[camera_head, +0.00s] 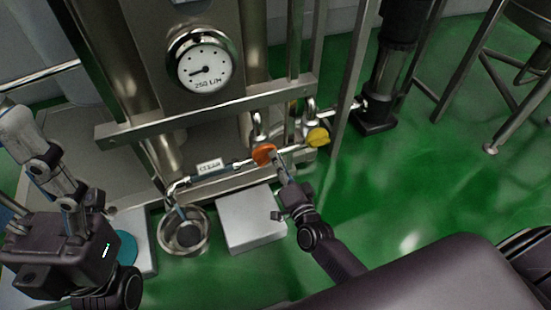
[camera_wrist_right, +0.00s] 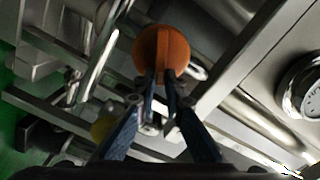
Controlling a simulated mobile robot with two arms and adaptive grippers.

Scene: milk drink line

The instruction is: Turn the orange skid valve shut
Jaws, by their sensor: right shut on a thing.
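The orange skid valve (camera_head: 263,153) sits on the thin horizontal pipe low on the skid, in the middle of the head view. Its round orange handle with a raised rib (camera_wrist_right: 162,48) fills the upper middle of the right wrist view. My right gripper (camera_head: 279,166) reaches up to it from below right. In the wrist view its blue-grey fingers (camera_wrist_right: 163,82) are close together on the lower part of the rib. My left arm is at the left of the head view; its fingers cannot be made out.
A yellow valve (camera_head: 318,136) sits just right of the orange one. A round gauge (camera_head: 200,62) marked 250 L/H hangs above. A steel bowl (camera_head: 185,233) stands under the pipe outlet, beside a pale box (camera_head: 250,219). Green floor is open to the right.

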